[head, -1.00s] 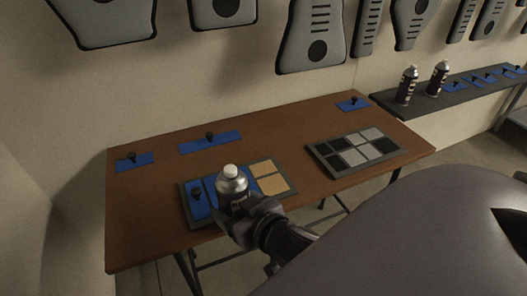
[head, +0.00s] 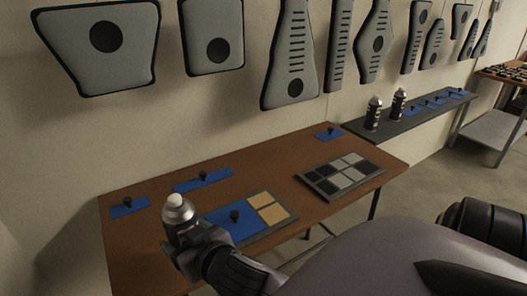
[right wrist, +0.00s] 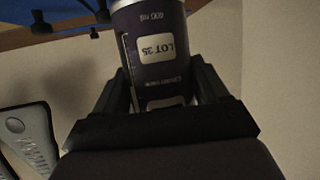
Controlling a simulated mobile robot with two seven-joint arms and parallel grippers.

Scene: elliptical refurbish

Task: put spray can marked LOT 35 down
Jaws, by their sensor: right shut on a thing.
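The spray can (head: 179,212) has a silver top and a white cap, and it is upright in the head view. In the right wrist view the can (right wrist: 157,75) shows a dark purple body and a white label reading LOT 35. My right gripper (head: 186,240) is shut around its body, with a finger on each side. The can appears in front of the left end of a tray (head: 283,228) with blue and tan panels. The can's base is hidden by the gripper, so I cannot tell whether it touches anything. My left gripper is not in view.
A brown table (head: 262,168) carries blue pads with black knobs (head: 203,180) along its back, and a grid of dark and grey tiles (head: 341,175). Two more spray cans (head: 373,113) stand on a dark shelf (head: 416,118). Bare tabletop lies between pads and tray.

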